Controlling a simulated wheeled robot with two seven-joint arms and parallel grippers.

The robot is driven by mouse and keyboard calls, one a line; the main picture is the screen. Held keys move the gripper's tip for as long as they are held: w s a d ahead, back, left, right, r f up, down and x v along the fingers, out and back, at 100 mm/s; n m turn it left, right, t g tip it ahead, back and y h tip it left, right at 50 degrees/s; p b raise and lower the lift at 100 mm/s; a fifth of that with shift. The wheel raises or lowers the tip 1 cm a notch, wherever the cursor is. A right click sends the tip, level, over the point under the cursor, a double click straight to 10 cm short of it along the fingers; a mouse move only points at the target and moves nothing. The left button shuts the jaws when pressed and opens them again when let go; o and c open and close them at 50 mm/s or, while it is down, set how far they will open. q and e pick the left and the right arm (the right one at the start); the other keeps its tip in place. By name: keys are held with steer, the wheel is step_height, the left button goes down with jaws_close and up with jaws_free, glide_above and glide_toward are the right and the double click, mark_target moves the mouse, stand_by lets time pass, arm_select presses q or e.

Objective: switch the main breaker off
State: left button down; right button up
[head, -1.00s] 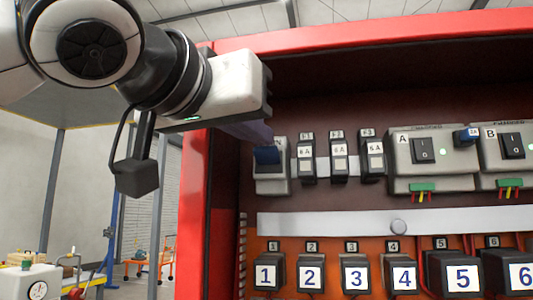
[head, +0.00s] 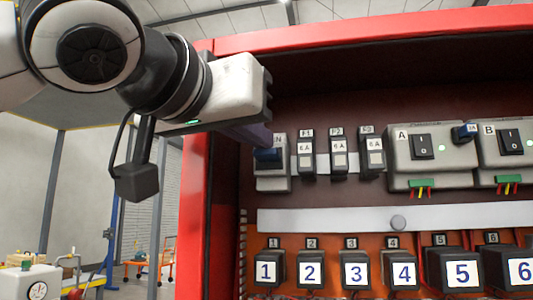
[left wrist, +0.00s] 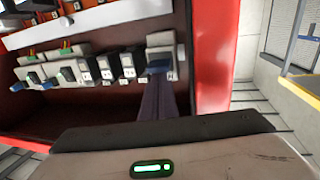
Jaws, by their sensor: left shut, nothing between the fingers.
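The main breaker (head: 271,178) is a grey block with a blue lever (head: 268,155), at the left end of the upper row in the red cabinet. Its label is mostly hidden by my left gripper. My left gripper (head: 264,140) is shut and empty, its fingertips right at the top of the lever. In the left wrist view the fingers (left wrist: 158,94) reach up to the blue lever (left wrist: 160,66) on the breaker (left wrist: 162,44). I cannot tell whether they touch it. My right gripper is not in view.
Small fuse breakers (head: 306,152) stand close to the right of the main breaker. Switch units A (head: 423,147) and B (head: 510,144) are further right. The red cabinet wall (head: 195,200) is close on the left. Numbered terminal blocks (head: 310,270) fill the lower row.

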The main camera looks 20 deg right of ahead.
arm_select(q)
steer(key=s+d+b+v, duration=0.1)
steer(key=b+v, duration=0.1)
steer(key=v, duration=0.4)
steer(key=shift+s+a, duration=0.25)
steer(key=shift+a, duration=0.05)
stand_by(0.5)
stand_by(0.4)
